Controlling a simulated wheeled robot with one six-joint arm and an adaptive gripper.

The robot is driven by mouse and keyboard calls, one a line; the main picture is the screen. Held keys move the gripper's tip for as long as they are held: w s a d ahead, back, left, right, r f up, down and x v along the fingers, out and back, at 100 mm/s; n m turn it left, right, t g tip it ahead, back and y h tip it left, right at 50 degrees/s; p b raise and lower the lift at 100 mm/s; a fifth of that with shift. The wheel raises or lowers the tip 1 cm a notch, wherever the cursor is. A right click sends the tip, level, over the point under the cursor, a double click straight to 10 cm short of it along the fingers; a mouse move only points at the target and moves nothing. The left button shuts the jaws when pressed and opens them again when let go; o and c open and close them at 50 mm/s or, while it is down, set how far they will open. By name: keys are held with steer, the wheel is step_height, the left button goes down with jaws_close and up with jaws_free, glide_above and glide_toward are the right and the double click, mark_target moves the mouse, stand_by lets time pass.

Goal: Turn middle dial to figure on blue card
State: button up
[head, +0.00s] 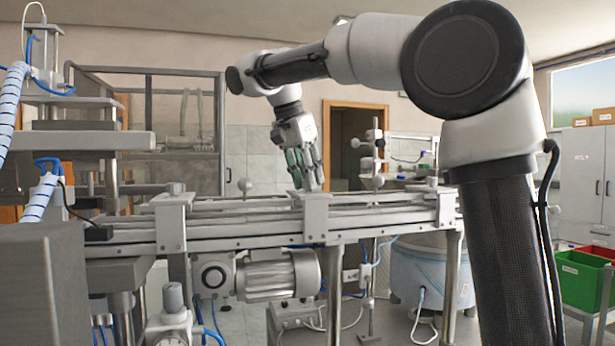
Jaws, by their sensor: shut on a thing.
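My gripper (304,172) points down at the conveyor (250,222), at the back of the middle bracket (315,215). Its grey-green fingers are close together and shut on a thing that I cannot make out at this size. The rail and bracket hide the area around the fingertips. I cannot pick out the middle dial, the other dials or the blue card in this view, so their figures cannot be read.
A press-like machine with blue hoses (80,140) stands at the left. A motor (278,275) hangs below the conveyor. A round blue-grey drum (418,270) stands under its right end. Green (584,280) and red (595,251) bins are at the far right.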

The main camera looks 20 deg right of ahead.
steer(key=o, duration=1)
steer(key=shift+o, duration=0.2)
steer(key=v, duration=1.2)
